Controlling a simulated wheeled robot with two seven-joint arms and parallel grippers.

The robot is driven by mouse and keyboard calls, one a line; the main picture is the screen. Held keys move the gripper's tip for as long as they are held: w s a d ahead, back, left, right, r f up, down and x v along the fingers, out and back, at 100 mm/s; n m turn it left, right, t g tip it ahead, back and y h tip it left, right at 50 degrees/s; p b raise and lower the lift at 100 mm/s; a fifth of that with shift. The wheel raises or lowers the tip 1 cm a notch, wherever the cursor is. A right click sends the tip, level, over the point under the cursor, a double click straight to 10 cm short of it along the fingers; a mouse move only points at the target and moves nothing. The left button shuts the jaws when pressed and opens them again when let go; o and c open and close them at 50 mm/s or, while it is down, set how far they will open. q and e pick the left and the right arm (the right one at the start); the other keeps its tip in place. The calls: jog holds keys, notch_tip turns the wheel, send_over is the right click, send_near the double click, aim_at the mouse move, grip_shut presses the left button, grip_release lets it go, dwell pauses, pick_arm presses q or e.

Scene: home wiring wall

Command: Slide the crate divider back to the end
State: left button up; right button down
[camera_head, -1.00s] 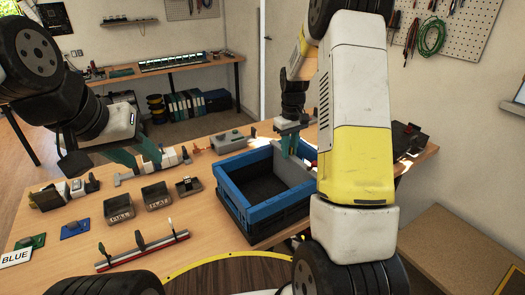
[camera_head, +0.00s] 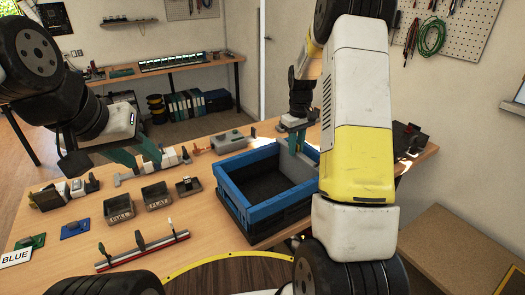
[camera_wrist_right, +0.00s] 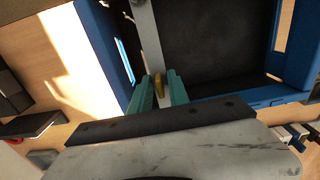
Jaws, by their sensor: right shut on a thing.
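The blue crate (camera_head: 232,202) stands on the workbench in front of me, its dark floor visible. The grey divider (camera_head: 301,166) stands upright across the crate near its right end; it also shows in the right wrist view (camera_wrist_right: 148,38). My right gripper (camera_head: 296,146) reaches down over the divider's far part. In the right wrist view its teal fingers (camera_wrist_right: 159,92) are shut on the divider's yellow tab (camera_wrist_right: 158,84). My arm hides the crate's right end in the head view. My left gripper (camera_head: 150,162) hangs at the left over the bench, its teal fingers apart and empty.
Small trays (camera_head: 118,208), a red and grey rail (camera_head: 145,251) and coloured blocks lie left of the crate. A grey box (camera_head: 232,142) sits behind it. A dark device (camera_head: 408,138) stands at the bench's right end.

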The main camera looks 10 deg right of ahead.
jog(key=shift+w+d, duration=0.3)
jog(key=shift+d, duration=0.3)
jog(key=shift+w+d, duration=0.2)
jog(key=shift+d, duration=0.25)
jog(key=shift+w+d, duration=0.1)
jog(key=shift+d, duration=0.15)
jog(key=c, duration=1.2)
grip_release()
jog(key=shift+o, duration=0.2)
